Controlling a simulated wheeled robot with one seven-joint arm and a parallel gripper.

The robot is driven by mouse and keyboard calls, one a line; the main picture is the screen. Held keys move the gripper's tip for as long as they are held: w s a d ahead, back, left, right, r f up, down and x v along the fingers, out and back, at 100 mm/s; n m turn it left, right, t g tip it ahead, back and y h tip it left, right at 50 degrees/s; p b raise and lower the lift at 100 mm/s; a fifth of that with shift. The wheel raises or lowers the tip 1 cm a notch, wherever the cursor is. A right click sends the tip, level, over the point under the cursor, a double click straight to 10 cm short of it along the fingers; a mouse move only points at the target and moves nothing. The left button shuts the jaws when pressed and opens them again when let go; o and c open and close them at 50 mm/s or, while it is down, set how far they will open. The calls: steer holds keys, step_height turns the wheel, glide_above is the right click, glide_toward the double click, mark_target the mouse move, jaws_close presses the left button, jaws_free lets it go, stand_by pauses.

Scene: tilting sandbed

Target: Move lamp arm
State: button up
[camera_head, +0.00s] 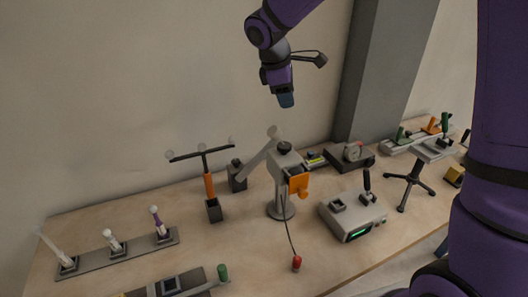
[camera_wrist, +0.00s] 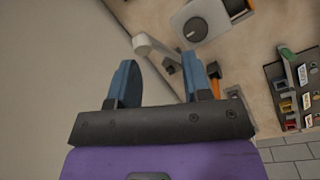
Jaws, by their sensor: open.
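A grey stand (camera_head: 281,207) with a round base is in the middle of the table in the head view. A slanting pale grey bar with a rounded end (camera_head: 273,131) shows at its upper left; I take this to be the lamp arm. The stand's head has a black knob (camera_head: 285,147) and an orange piece (camera_head: 298,184). In the wrist view the lamp arm's rounded end (camera_wrist: 142,42) lies beyond the blue fingertips, near the black knob (camera_wrist: 195,29). My gripper (camera_head: 286,100) is open and empty, pointing down above the arm; its fingers (camera_wrist: 160,72) are apart in the wrist view.
A black T-shaped bar on an orange post (camera_head: 209,186) stands left of the stand. A grey box with a black lever (camera_head: 352,215) is to the right. A red-ended cable (camera_head: 297,263) hangs in front.

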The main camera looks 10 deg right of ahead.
mark_target(263, 150)
steer(key=w+a+f+n, duration=0.3)
steer(key=w+a+f, duration=0.15)
steer(key=f, duration=0.25)
steer(key=w+a+f+n, duration=0.3)
steer(key=w+f, duration=0.2)
steer(key=f, duration=0.3)
steer(key=shift+g+h, duration=0.4)
steer(key=x, duration=1)
steer(key=shift+s+f, duration=0.15)
steer(key=shift+f, duration=0.15)
jaws_close()
